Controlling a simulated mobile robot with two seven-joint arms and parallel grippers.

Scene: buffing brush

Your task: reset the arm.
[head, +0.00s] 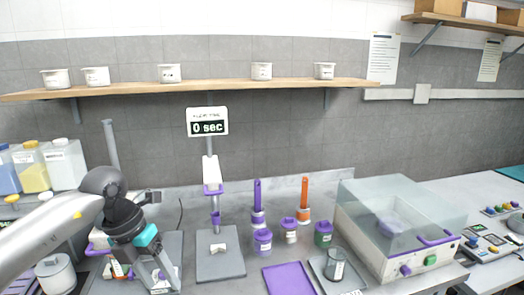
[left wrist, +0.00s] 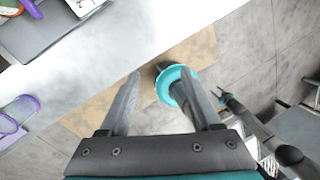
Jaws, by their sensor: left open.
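My left arm comes in from the left in the head view. Its gripper (head: 160,277) points down over the left part of the bench. In the left wrist view the two fingers of this gripper (left wrist: 161,76) are spread apart, with nothing held between them. A teal round thing (left wrist: 172,92) shows beyond and partly behind the right finger; I cannot tell what it is.
A grey stand (head: 220,265) with a timer display (head: 207,122) reading 0 sec stands right of the gripper. Purple-lidded jars (head: 263,242), an orange-handled tool (head: 304,200), a purple mat (head: 288,279) and a clear-lidded box (head: 400,225) stand farther right.

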